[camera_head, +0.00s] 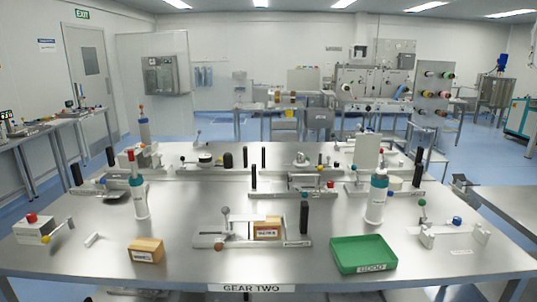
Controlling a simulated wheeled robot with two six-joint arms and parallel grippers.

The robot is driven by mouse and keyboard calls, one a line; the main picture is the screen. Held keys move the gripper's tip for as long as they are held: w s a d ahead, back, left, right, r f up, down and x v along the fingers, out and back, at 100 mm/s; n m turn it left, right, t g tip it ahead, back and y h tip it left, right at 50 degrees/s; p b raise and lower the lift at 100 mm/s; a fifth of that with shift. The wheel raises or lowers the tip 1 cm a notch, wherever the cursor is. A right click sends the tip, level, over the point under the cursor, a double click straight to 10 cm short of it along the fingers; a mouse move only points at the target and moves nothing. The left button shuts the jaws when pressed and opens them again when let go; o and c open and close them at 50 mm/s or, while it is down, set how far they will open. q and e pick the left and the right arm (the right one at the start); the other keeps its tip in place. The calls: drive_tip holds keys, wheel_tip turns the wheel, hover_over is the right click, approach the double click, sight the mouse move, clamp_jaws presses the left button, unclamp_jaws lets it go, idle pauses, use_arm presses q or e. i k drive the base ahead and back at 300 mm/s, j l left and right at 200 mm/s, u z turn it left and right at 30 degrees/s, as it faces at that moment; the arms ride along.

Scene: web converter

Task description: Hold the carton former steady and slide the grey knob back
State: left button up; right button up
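What looks like the carton former is a low pale fixture (207,240) near the front middle of the steel table. A round grey knob (226,210) stands on a short stem at its left part. A brown carton (267,233) with a white label sits in the fixture, to the right of the knob, partly under a pale plate. A black upright handle (304,217) stands at the fixture's right end. A small reddish-brown knob (218,246) is low at the front left. Neither of my grippers shows, and nothing is seen touching the fixture.
A green tray (362,240) lies right of the fixture, and a brown labelled block (146,250) lies left. White bottles with teal collars stand behind left (139,200) and right (376,203). A box with a red button (34,229) is far left. Several other fixtures fill the back.

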sight(226, 210)
drive_tip(key=i, duration=1.45)
drive_tip(key=k, duration=1)
